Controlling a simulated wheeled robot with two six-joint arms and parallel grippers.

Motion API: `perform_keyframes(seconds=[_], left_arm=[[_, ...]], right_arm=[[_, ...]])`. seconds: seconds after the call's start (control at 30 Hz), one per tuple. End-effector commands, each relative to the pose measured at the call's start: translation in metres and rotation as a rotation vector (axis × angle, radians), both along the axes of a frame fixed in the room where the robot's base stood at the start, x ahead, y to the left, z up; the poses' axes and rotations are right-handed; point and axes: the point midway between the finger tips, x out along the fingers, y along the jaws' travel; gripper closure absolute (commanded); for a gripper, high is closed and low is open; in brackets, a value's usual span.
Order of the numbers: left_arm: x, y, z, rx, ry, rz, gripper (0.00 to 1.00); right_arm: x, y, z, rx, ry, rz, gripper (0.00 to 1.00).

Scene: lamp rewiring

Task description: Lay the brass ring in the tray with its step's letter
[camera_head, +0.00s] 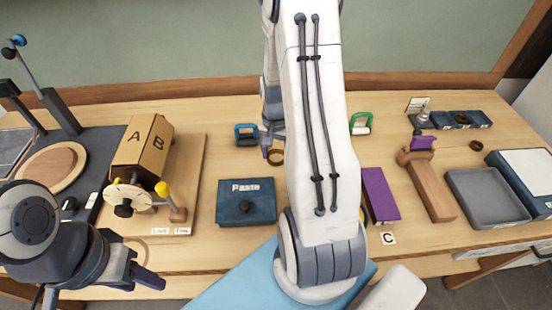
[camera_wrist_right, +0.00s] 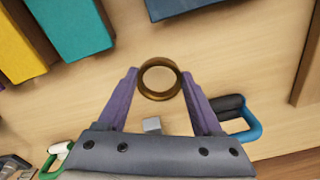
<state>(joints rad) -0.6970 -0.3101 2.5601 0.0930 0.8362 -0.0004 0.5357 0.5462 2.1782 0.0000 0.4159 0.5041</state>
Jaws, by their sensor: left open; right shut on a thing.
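The brass ring (camera_head: 276,158) is at the tip of my right gripper (camera_head: 271,149), left of the big white arm link in the head view. In the right wrist view the ring (camera_wrist_right: 159,79) sits between the two purple fingers of my right gripper (camera_wrist_right: 160,84), which are shut on it, with wood below. Small blue trays (camera_head: 443,120) stand in a row at the back right; I cannot read letters on them. Another dark ring (camera_head: 461,118) lies in one of them. My left gripper (camera_head: 150,275) is open and empty at the front left.
A box lettered A and B (camera_head: 142,147) stands at left. My arm hides the middle.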

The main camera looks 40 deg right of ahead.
Motion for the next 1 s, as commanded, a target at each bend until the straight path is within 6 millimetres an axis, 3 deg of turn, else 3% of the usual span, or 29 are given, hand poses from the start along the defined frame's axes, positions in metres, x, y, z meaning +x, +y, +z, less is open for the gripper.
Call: perform_keyframes(seconds=[0.2, 0.6, 0.63, 0.67, 0.7, 1.0], left_arm=[[0.000, 0.000, 0.006, 0.000, 0.000, 0.000, 0.50], [0.000, 0.000, 0.002, 0.000, 0.000, 0.000, 0.50], [0.000, 0.000, 0.003, 0.000, 0.000, 0.000, 0.50], [0.000, 0.000, 0.004, 0.000, 0.000, 0.000, 0.50], [0.000, 0.000, 0.004, 0.000, 0.000, 0.000, 0.50], [0.000, 0.000, 0.005, 0.000, 0.000, 0.000, 0.50]], right_arm=[[-0.001, 0.000, -0.028, 0.002, 0.004, 0.000, 0.96], [-0.001, -0.001, -0.035, 0.001, 0.001, 0.000, 0.96], [-0.001, -0.001, -0.033, 0.001, 0.001, 0.000, 0.21], [-0.001, -0.001, -0.033, 0.001, 0.001, 0.000, 0.10], [-0.001, -0.001, -0.033, 0.001, 0.001, 0.000, 0.03], [-0.001, -0.001, -0.031, 0.001, 0.001, 0.000, 0.03]])
